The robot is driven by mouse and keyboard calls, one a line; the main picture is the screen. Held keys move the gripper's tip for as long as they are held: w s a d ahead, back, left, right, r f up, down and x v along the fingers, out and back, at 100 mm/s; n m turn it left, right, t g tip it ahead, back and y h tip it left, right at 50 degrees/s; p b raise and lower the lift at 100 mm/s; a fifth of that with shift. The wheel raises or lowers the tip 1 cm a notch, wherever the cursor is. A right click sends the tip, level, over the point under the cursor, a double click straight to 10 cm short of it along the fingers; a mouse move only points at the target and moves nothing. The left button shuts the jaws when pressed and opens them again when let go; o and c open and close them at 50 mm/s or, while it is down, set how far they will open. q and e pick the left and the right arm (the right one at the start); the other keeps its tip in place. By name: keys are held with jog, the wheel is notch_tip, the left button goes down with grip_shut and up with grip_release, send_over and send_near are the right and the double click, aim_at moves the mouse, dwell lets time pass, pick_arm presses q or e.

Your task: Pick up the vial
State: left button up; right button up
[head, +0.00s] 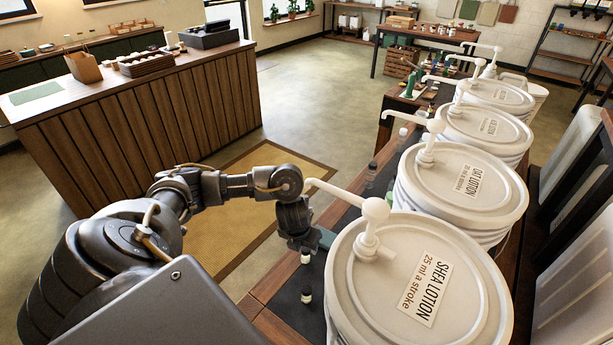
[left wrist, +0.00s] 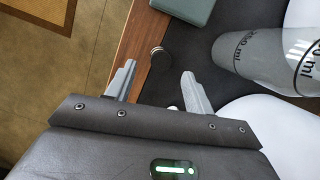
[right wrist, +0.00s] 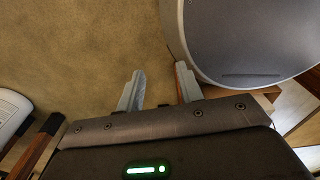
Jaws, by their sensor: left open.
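One small vial with a dark cap (head: 306,295) stands on the black strip of the bench, left of the shea lotion bucket (head: 425,285). Another small vial (head: 305,257) shows just under my left gripper (head: 298,240), which hangs over the strip. In the left wrist view my left gripper (left wrist: 159,72) is open and empty. A dark round vial cap (left wrist: 158,56) lies in line with the gap, slightly beyond the fingertips. A pale bit of something shows by the right finger, mostly hidden. My right gripper (right wrist: 160,70) is open and empty over the floor, outside the head view.
A grey see-through container with ml marks (left wrist: 265,60) is close right of my left fingers. A teal block (left wrist: 185,10) lies beyond the vial. Several white pump buckets, among them oat lotion (head: 460,185), line the bench's right. Bottles stand farther back.

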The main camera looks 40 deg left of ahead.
aim_at(306, 249)
pick_arm(q)
jog(key=shift+b+x, duration=0.3)
jog(key=shift+x, duration=0.8)
jog(key=shift+w+f, duration=0.2)
jog(key=shift+f, duration=0.15)
jog(key=b+x, duration=0.1)
jog(key=x, duration=0.4)
jog(key=shift+s, duration=0.15)
jog(key=shift+a+f, duration=0.1)
jog(key=shift+f, duration=0.05)
jog(key=c, duration=0.8)
jog(key=shift+c, duration=1.2)
pick_arm(e)
jog(key=shift+w+f, duration=0.35)
jog(key=shift+f, duration=0.25)
jog(key=shift+w+f, duration=0.3)
jog(key=shift+f, duration=0.3)
